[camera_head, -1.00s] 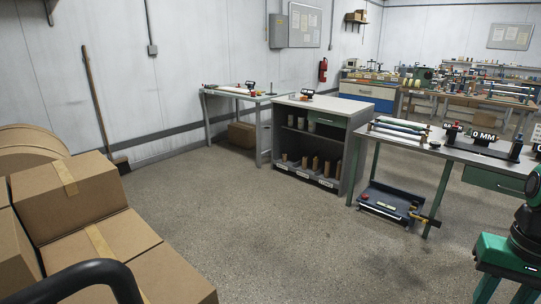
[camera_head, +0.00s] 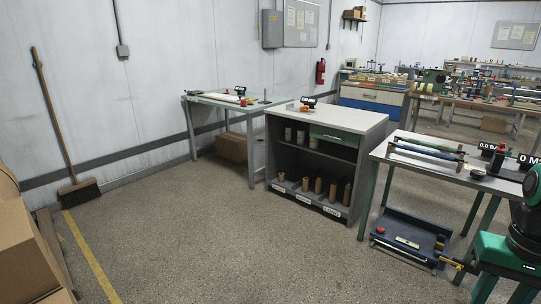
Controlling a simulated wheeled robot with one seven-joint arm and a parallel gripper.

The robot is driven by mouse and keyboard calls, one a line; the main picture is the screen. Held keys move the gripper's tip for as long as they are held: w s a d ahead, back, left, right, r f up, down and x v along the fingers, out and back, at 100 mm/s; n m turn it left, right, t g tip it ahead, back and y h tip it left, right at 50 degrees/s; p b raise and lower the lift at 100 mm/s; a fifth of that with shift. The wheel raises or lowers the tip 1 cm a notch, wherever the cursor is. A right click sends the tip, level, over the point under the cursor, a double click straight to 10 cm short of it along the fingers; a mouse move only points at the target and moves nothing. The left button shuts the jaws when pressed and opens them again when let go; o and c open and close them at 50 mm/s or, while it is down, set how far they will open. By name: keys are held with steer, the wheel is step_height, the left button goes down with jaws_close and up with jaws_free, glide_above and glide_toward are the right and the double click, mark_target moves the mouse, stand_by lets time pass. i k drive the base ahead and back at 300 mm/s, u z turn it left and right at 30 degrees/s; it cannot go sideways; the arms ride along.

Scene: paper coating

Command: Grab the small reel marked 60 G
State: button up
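A grey cabinet (camera_head: 372,160) stands in the middle of the view. I cannot make out any marking of 60 G, so I cannot tell which roll is the small reel. Part of my green and black arm shows at the right edge; my gripper is not in view.
A workbench (camera_head: 480,178) with rods stands at right, with a dark blue tray (camera_head: 412,235) on the floor below it. A side table (camera_head: 204,101) stands by the wall. Cardboard boxes (camera_head: 22,255) fill the lower left, near a broom (camera_head: 52,115). The middle floor is clear.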

mark_target(289, 130)
steer(key=i, duration=3)
steer(key=u, duration=2)
steer(key=i, duration=1.9)
steer(key=z, duration=1.45)
